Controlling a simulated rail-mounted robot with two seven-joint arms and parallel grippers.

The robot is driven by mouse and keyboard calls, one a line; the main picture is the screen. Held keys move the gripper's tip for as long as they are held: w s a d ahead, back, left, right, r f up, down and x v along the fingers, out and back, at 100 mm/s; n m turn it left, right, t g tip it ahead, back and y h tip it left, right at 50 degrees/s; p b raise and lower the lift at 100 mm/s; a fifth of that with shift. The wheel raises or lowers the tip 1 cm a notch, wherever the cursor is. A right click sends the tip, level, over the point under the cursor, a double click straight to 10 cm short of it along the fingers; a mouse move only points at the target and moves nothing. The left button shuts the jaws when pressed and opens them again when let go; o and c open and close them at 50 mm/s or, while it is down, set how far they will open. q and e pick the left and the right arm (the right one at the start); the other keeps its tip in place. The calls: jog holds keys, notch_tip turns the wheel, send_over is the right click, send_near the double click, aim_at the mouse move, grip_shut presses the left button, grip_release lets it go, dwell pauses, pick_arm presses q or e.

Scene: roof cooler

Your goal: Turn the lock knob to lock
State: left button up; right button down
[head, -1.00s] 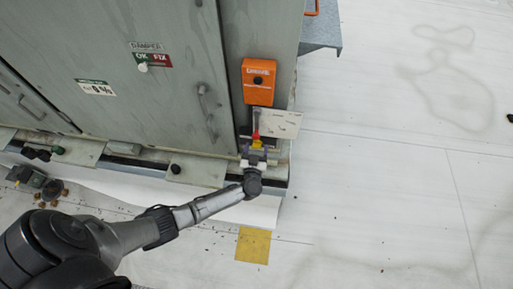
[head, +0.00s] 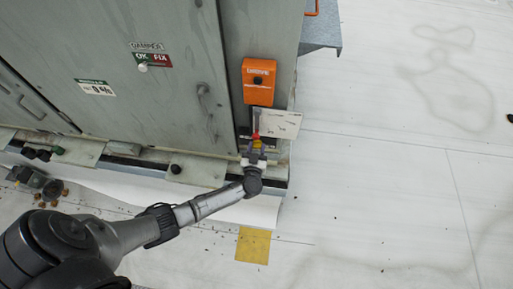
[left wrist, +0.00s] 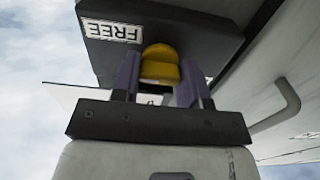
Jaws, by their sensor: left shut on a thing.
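The lock knob is yellow and shows in the left wrist view (left wrist: 160,68), between the two purple-grey fingers of my left gripper (left wrist: 158,82). The gripper is shut on it. The knob sits on a dark box (left wrist: 195,35) with a white label reading FREE (left wrist: 110,31), upside down in this view. In the head view my left gripper (head: 256,147) is at the lower right corner of the grey-green cabinet (head: 170,100), with a small red part (head: 255,135) just above it. The knob is mostly hidden there. My right gripper is not in view.
An orange box (head: 258,82) is mounted on the cabinet above my left gripper. A pale plate (head: 284,124) sticks out beside the gripper. A ledge with black knobs (head: 176,169) runs along the cabinet's foot. The pale roof at right is largely clear.

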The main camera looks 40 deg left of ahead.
pick_arm(q)
jog(key=shift+n, duration=0.3)
jog(key=n, duration=0.3)
jog(key=shift+n, duration=0.4)
jog(key=n+b, duration=0.1)
jog(key=n, duration=0.3)
jog(key=shift+f+n, duration=0.1)
jog(key=shift+n, duration=0.2)
jog(key=n+b, duration=0.1)
jog(key=n, duration=0.1)
jog(key=shift+n, duration=0.4)
jog(key=n+b, duration=0.1)
jog(key=n, duration=0.2)
jog(key=shift+n+b, duration=0.7)
jog(key=shift+n, duration=1.2)
